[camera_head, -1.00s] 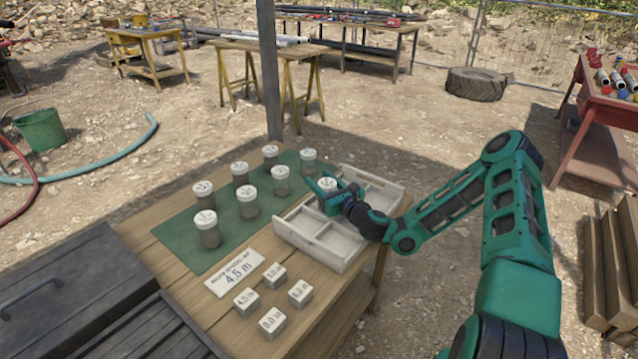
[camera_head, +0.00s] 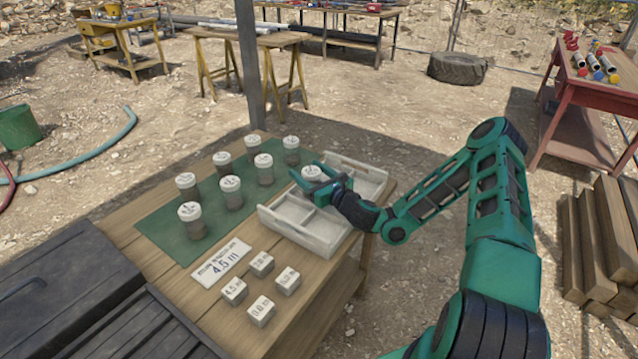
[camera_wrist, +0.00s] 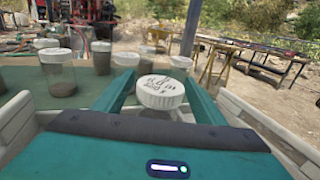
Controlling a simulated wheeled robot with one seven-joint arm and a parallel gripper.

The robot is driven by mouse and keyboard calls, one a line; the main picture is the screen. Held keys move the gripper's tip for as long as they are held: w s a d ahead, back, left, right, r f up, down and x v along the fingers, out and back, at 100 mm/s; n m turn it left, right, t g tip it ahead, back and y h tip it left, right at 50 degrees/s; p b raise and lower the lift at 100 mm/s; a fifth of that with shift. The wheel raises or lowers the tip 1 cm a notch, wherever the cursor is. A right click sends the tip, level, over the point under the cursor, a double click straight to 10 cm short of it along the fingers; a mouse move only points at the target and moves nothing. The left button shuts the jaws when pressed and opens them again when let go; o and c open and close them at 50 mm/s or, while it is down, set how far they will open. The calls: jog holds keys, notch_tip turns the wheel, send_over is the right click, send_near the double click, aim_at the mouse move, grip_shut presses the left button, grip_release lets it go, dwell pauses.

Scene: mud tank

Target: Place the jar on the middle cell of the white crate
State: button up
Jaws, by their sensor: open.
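The jar (camera_head: 312,173) has a white lid with dark marks. It stands upright at the white crate (camera_head: 325,243), around the middle of its length; its lower part and the cell floor under it are hidden by my gripper. My gripper (camera_head: 318,182) is low over the crate with its fingers open around the jar. In the wrist view, the jar's lid (camera_wrist: 160,92) sits between the two green fingers, and crate walls (camera_wrist: 258,122) show on both sides. Whether the fingers touch the jar cannot be told.
Several similar jars (camera_head: 231,195) stand on a green mat (camera_head: 160,222) left of the crate. A 4.5 m card (camera_head: 221,262) and several small labelled blocks (camera_head: 261,312) lie in front. The wooden table (camera_head: 190,310) ends just right of the crate.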

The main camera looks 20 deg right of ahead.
jog(key=v, duration=1)
